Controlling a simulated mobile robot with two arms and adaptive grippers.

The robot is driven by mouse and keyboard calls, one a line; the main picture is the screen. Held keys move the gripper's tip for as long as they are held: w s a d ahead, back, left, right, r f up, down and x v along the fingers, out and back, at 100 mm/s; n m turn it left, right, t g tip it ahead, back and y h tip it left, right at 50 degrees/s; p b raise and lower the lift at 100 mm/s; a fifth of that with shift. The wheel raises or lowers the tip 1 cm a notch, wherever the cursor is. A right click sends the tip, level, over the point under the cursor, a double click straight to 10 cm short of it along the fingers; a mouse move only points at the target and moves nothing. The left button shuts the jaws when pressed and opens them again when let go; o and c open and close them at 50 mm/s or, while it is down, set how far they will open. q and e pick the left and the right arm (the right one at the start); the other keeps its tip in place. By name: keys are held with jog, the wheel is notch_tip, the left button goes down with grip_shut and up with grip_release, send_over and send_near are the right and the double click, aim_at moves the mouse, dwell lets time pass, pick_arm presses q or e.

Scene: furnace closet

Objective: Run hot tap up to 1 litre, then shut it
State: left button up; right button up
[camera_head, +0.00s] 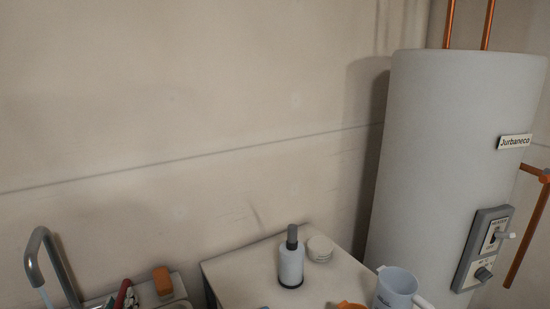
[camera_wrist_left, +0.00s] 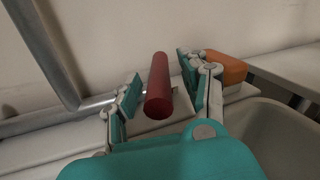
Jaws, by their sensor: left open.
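The red tap handle (camera_wrist_left: 159,88) stands between the two teal fingers of my left gripper (camera_wrist_left: 163,92) in the left wrist view. The gripper is open, with a gap visible on each side of the handle. In the head view the handle (camera_head: 123,292) and my left gripper (camera_head: 122,298) show small at the bottom edge. My right gripper is not in view.
An orange block (camera_head: 162,281) lies just right of the handle, close to a finger in the wrist view. The sink basin (camera_wrist_left: 285,125) is at right there. A pump bottle (camera_head: 290,262), round tub (camera_head: 320,248) and pale jug (camera_head: 396,288) stand near the grey water heater (camera_head: 440,150).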

pick_arm(q)
jog(key=shift+s, duration=0.2)
jog(key=shift+v, duration=1.25)
jog(key=v, duration=1.4)
jog(key=shift+s+d, duration=0.15)
jog(key=shift+s, duration=0.1)
jog(key=shift+r, duration=0.15)
